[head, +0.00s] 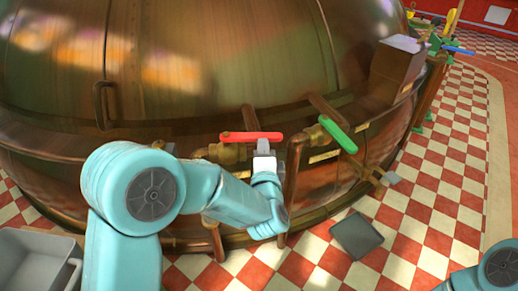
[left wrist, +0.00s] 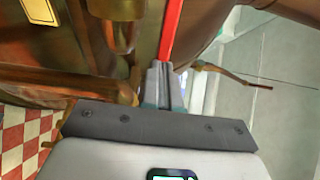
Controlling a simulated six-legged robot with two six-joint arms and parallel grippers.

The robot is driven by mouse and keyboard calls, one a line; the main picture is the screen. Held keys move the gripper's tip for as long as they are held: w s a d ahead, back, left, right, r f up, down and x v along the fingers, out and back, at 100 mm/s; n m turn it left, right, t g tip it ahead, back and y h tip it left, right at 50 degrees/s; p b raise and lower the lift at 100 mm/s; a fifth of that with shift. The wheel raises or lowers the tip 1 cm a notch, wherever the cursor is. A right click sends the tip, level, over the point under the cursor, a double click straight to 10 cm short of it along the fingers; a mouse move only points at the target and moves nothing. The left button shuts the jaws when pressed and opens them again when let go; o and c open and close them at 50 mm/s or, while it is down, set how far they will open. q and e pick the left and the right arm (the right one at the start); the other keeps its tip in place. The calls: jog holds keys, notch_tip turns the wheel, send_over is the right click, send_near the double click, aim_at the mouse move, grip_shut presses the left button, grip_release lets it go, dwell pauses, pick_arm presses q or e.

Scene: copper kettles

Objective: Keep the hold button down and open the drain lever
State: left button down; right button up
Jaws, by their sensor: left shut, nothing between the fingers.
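A red lever (head: 250,136) lies roughly level on a brass valve at the front of the copper kettle (head: 210,60). A green lever (head: 338,134) sits tilted on another valve to its right. No label tells which is the drain lever. My left gripper (head: 264,148) is shut and empty, with its fingertips just below the right half of the red lever. In the left wrist view the shut fingertips (left wrist: 163,75) are at the lower end of the red lever (left wrist: 172,30); whether they touch cannot be told. I cannot make out the hold button. My right gripper is out of view.
A brown box (head: 398,62) is on the kettle's right side. Copper pipes run below the valves. A grey tub (head: 35,262) stands at lower left and a dark grey square (head: 357,235) lies at lower centre. The checkered floor at right is mostly clear.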

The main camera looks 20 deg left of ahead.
pick_arm(q)
jog(key=shift+w+r+n+y+p, duration=0.1)
jog(key=shift+w+n+y+p, duration=0.3)
jog(key=shift+w+p, duration=0.5)
jog(key=shift+w, duration=0.2)
